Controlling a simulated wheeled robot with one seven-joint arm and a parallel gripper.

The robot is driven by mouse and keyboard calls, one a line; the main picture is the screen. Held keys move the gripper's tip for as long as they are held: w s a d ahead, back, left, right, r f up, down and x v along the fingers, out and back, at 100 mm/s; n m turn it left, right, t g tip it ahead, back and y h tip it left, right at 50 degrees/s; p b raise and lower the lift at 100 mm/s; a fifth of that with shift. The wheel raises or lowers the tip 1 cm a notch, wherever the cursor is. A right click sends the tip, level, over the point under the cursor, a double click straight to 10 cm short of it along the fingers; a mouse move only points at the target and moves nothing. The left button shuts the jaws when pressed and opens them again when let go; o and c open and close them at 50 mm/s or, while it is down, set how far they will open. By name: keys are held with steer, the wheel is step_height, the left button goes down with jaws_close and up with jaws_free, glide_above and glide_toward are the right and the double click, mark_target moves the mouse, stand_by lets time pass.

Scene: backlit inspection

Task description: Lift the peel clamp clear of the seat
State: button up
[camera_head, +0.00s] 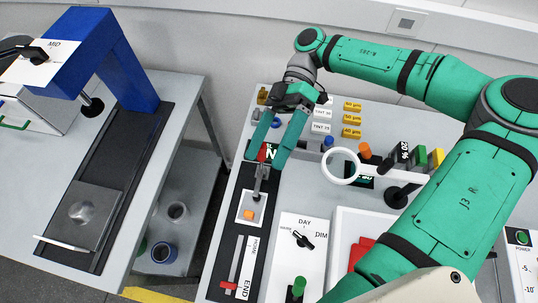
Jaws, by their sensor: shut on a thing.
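My gripper (265,162) points down over the dark strip left of centre. Its two teal fingers are shut on a small grey piece, which looks like the peel clamp (261,180). The clamp hangs below the fingertips, its upper part between them.
A slider panel marked END (237,265) is in front, beside a DAY/DIM dial panel (303,252). A white ring lens (341,181) stands close on the right. Yellow-labelled blocks (352,119) are behind. A blue-framed machine (125,70) occupies the left table, across a gap.

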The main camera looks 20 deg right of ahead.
steer(key=s, duration=0.2)
steer(key=s+r, duration=0.1)
steer(key=shift+s, duration=0.4)
steer(key=c, duration=0.9)
steer(key=shift+s+a, duration=0.1)
steer(key=shift+s, duration=0.05)
steer(key=shift+r, duration=0.1)
